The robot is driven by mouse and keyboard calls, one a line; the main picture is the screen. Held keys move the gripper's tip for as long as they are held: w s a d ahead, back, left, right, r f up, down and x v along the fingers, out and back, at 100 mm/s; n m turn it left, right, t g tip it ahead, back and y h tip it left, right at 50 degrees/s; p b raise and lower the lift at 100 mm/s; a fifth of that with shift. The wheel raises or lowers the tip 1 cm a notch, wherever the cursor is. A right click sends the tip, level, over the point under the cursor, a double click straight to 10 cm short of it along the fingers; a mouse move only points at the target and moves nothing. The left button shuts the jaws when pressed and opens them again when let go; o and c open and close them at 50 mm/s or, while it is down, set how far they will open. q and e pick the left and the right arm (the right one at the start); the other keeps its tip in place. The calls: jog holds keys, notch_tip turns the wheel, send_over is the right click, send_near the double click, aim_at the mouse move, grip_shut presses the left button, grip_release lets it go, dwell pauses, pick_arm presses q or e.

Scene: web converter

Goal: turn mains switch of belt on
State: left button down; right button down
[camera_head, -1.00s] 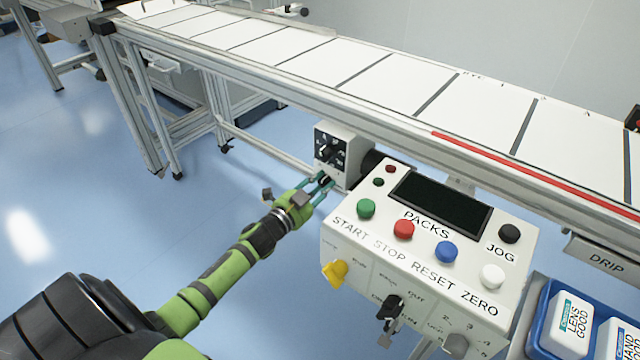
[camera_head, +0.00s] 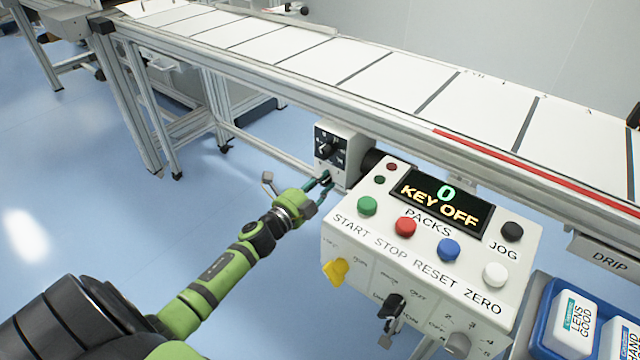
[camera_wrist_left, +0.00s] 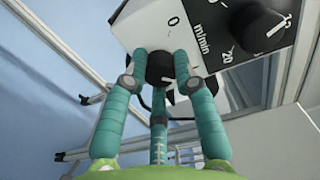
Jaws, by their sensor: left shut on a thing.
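The drive box (camera_head: 335,155) hangs under the belt frame, with a dial on its front and a black mains switch knob (camera_wrist_left: 160,68) below the dial. My left gripper (camera_head: 322,184) is at the lower front of this box. In the left wrist view its teal fingers (camera_wrist_left: 160,62) close around the black knob, beside a "0" mark. The fingers partly hide the knob, so its exact angle is unclear. The control panel's display (camera_head: 441,202) is lit and reads "0" and "KEY OFF". My right gripper is not in view.
The control panel (camera_head: 345,240) stands close to the right of my left gripper, with coloured buttons, a yellow knob (camera_head: 335,271) and a key switch (camera_head: 392,305). The belt frame (camera_head: 400,130) runs above. Floor at left is clear.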

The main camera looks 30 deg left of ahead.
pick_arm(q)
jog(key=shift+d+r, duration=0.15)
jog(key=shift+d, duration=0.15)
jog(key=c, duration=1.1)
grip_release()
jog(key=shift+o, duration=0.6)
jog(key=shift+w+d, duration=0.1)
jog(key=shift+s+a, duration=0.2)
jog(key=shift+s, duration=0.05)
jog(key=s, duration=1.1)
jog(key=shift+s+a, duration=0.3)
jog(key=shift+a, duration=0.1)
